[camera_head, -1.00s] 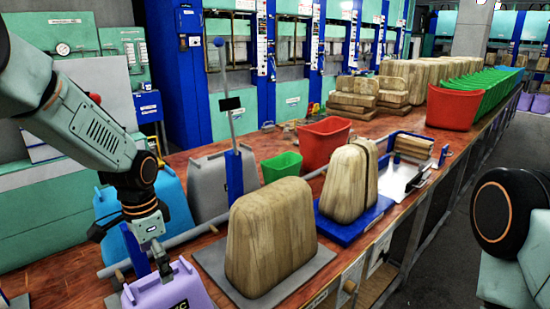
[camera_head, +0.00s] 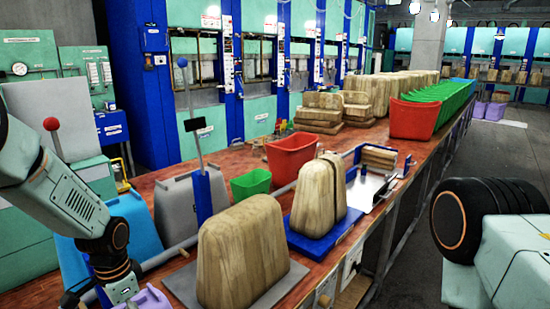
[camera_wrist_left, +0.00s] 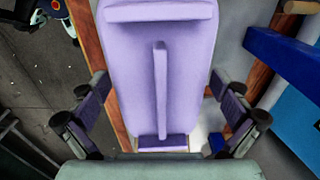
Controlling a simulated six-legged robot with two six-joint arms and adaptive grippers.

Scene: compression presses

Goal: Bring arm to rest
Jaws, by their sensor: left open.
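My left arm comes in from the left in the head view, and its gripper (camera_head: 115,297) is low at the bottom left, partly cut off by the frame edge. In the left wrist view the left gripper (camera_wrist_left: 160,118) is open, with its fingers spread to either side of a purple piece (camera_wrist_left: 130,60) that has a raised rib. The fingers look apart from it. A bit of the purple piece also shows at the bottom of the head view (camera_head: 152,299). Part of my right arm stands at the right edge of the head view; its gripper is out of view.
Blue-framed presses (camera_head: 160,90) line the back. The floor (camera_head: 490,150) at right is open.

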